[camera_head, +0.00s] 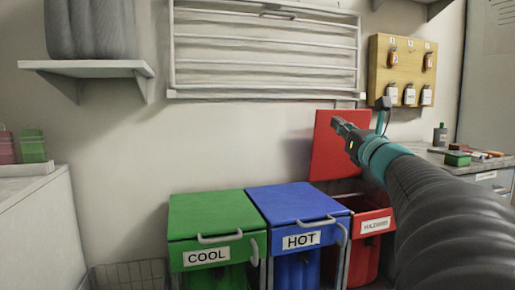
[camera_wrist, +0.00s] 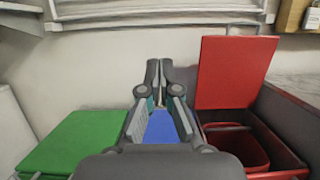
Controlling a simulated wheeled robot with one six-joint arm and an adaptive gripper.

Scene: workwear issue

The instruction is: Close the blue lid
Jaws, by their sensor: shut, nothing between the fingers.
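The blue lid (camera_head: 296,204) lies flat on the middle bin, which is labelled HOT (camera_head: 301,240). It looks closed, with a grey handle at its front edge. In the wrist view a patch of the blue lid (camera_wrist: 161,128) shows between the fingers, and the rest of it is hidden behind my gripper. My gripper (camera_head: 338,124) is shut and empty. It is raised above the bins, in front of the upright red lid in the head view. It also shows in the middle of the wrist view (camera_wrist: 158,72).
The green lid (camera_head: 207,213) lies flat on the COOL bin to the left. The red lid (camera_wrist: 235,72) stands upright, and its red bin (camera_head: 371,228) is open. A wall rack (camera_head: 265,50) hangs above. A counter (camera_head: 490,177) with small items is at the right.

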